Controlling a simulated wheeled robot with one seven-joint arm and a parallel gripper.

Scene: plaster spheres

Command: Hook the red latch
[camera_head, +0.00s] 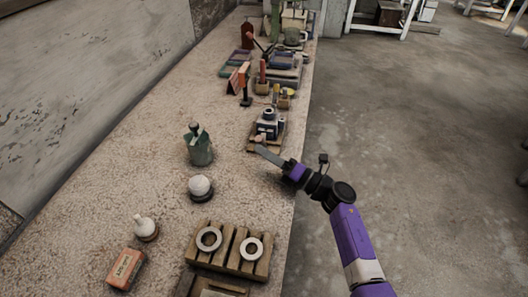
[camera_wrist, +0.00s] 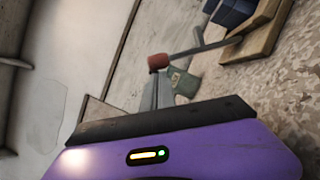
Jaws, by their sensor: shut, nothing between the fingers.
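In the wrist view a dull red knob (camera_wrist: 158,62) sits on the end of a thin dark rod (camera_wrist: 195,48), which runs to a blue device on a wooden base (camera_wrist: 270,25). This looks like the red latch. In the head view the knob is a small pinkish spot (camera_head: 259,140) at the front left of the blue device (camera_head: 267,127). My gripper (camera_head: 262,151) is shut and empty, with its grey fingers pointing left, just in front of the knob. In the wrist view the fingertips (camera_wrist: 152,82) come close below the knob; whether they touch is unclear.
A green-grey pot (camera_head: 200,149) and a white sphere on a dark stand (camera_head: 200,188) stand left of my gripper. A wooden rack with two rings (camera_head: 227,250) is nearer. Tools and boxes crowd the table (camera_head: 115,195) farther back. Its right edge runs under my arm.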

